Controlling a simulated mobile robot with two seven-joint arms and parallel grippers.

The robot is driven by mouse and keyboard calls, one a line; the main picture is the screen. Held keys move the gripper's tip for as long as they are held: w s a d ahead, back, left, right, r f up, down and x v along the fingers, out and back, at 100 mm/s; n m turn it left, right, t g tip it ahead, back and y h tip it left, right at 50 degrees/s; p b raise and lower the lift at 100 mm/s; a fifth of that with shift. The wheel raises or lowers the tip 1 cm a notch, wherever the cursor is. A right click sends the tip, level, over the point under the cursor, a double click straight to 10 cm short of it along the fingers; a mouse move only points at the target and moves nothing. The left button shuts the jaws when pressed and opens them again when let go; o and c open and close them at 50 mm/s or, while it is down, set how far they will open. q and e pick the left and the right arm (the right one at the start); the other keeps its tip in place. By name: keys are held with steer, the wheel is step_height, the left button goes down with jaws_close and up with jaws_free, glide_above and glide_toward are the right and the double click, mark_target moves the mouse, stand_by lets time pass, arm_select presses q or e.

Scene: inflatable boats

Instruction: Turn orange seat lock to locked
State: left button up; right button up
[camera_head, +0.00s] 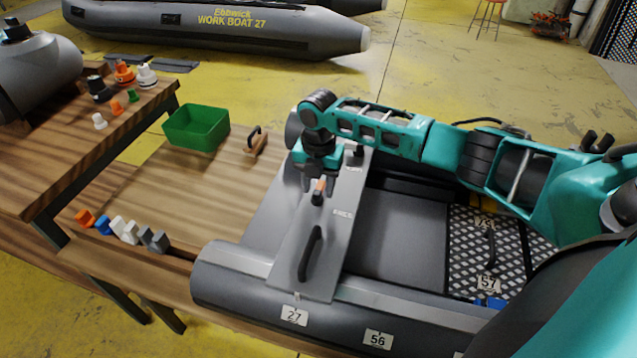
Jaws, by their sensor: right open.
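The orange seat lock (319,188) is a small orange and black knob on the grey seat board (317,272) of the inflatable boat (235,276). My right gripper (318,186) points down over the lock with its fingers apart on either side of it. Whether the fingers touch it cannot be told. The gripper partly hides the lock, and its exact turn is hard to read. Faint white lettering shows on the board beside it. My left gripper is not in view.
A black handle (311,254) rises from the seat board near the lock. A green bin (196,128) and a small handled block (255,143) stand on the wooden table at left. Several coloured pieces line its front. Valve parts sit on the higher table.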

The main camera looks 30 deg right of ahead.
mark_target(319, 188)
step_height(319, 188, up, 13)
stand_by(0.4)
stand_by(0.5)
